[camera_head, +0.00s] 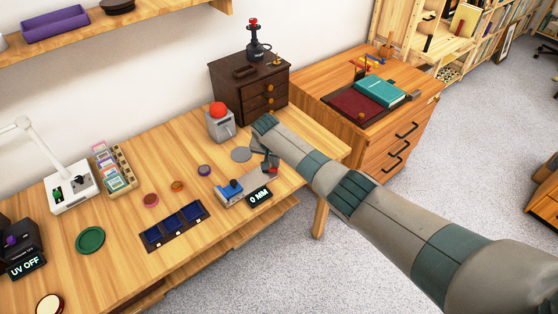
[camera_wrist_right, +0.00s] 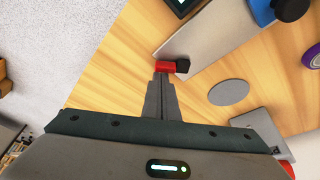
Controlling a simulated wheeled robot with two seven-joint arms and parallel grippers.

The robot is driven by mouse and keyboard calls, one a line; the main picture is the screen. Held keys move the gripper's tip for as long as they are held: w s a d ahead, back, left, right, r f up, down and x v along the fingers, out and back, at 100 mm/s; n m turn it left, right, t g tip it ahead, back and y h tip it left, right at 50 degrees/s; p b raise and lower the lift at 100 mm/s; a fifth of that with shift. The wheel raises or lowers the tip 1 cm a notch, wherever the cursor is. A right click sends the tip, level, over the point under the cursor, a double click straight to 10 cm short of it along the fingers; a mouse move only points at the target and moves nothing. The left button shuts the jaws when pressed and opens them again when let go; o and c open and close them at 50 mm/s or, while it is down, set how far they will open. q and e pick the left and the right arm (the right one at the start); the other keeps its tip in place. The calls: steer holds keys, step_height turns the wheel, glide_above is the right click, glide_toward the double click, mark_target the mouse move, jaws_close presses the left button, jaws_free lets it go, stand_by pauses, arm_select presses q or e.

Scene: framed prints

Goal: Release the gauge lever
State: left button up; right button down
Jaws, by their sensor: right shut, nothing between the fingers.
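The gauge (camera_head: 230,192) is a grey and blue device on the wooden desk, with a dark display (camera_head: 259,196) reading 0 MM. In the wrist view its grey body (camera_wrist_right: 205,42) runs to the upper right. A red lever (camera_wrist_right: 166,67) with a black piece beside it sits at the body's near end. My right gripper (camera_wrist_right: 162,77) is shut and empty, its fingertips right at the red lever; I cannot tell whether they touch. In the head view my right gripper (camera_head: 266,161) is partly hidden by its own arm. My left gripper is not in view.
A grey box with a red dome (camera_head: 219,122) and a flat grey disc (camera_head: 241,154) are close to my right arm. A blue-celled tray (camera_head: 174,227) and several small round pieces lie left of the gauge. A dark drawer box (camera_head: 250,92) stands behind.

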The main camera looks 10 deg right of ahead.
steer(key=m, duration=0.2)
steer(key=s+m, duration=0.1)
steer(key=shift+a+f+m+g+h+b, duration=0.1)
steer(key=shift+a+m+g+h+b, duration=0.2)
steer(key=shift+g+h+b, duration=0.1)
steer(key=shift+s+m, duration=0.15)
steer(key=shift+m, duration=0.25)
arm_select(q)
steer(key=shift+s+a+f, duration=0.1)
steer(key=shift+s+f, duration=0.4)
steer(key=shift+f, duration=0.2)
arm_select(e)
steer(key=shift+w+a+b, duration=0.2)
steer(key=shift+w+b, duration=0.15)
steer(key=shift+b, duration=0.45)
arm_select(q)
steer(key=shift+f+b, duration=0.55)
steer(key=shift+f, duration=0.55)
arm_select(e)
steer(key=shift+w+a, duration=0.2)
steer(key=shift+w, duration=0.1)
steer(key=shift+d, duration=0.1)
